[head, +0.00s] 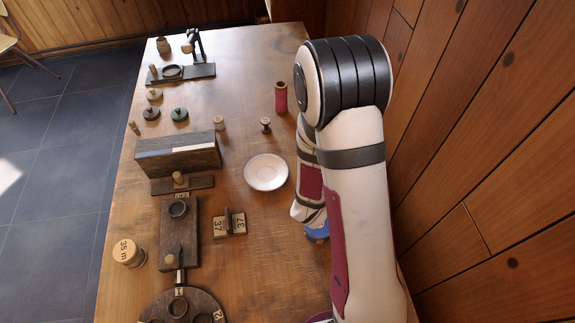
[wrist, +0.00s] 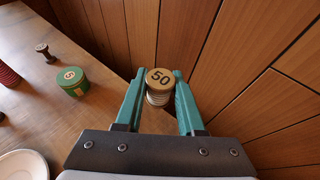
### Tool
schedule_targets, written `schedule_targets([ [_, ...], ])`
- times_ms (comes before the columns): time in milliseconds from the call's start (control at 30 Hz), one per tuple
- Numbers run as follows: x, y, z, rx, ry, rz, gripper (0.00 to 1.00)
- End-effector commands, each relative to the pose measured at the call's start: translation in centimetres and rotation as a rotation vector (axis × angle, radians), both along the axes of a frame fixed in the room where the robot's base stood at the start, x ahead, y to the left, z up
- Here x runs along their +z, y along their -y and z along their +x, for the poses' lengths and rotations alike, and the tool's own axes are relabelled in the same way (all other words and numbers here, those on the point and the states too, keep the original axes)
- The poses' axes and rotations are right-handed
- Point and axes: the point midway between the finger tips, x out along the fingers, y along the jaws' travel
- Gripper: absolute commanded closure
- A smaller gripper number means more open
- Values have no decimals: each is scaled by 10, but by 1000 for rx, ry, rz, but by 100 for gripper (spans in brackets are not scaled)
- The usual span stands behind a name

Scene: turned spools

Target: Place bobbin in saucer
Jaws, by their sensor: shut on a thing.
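The bobbin (wrist: 158,86) has a tan round top marked 50 and pale ridged sides. It sits between the two teal fingers of my gripper (wrist: 159,88), which is shut on it. Below its top it is partly hidden, and I cannot tell how high it is above the table. The white saucer (head: 266,172) lies empty near the middle of the table, left of my arm. Part of the saucer also shows at the lower left of the wrist view (wrist: 22,165), apart from my gripper. In the head view my arm hides the bobbin and the fingers.
A green round piece (wrist: 73,82) and a small dark spool (wrist: 44,53) stand left of my gripper. A red spool (head: 281,97) stands beyond the saucer. A dark block (head: 178,153) and a numbered stand (head: 229,222) lie left of it. The wood wall rises close on the right.

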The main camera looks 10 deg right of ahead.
Motion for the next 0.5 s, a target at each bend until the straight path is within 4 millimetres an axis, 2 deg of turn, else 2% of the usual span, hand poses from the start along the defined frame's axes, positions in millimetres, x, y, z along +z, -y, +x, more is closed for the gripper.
schedule_targets([
  [100,3,-44,25,138,2,0,100],
  [200,6,-81,41,247,3,0,100],
  [367,6,-119,54,347,2,-1,100],
  [500,-16,-156,69,362,0,-1,100],
])
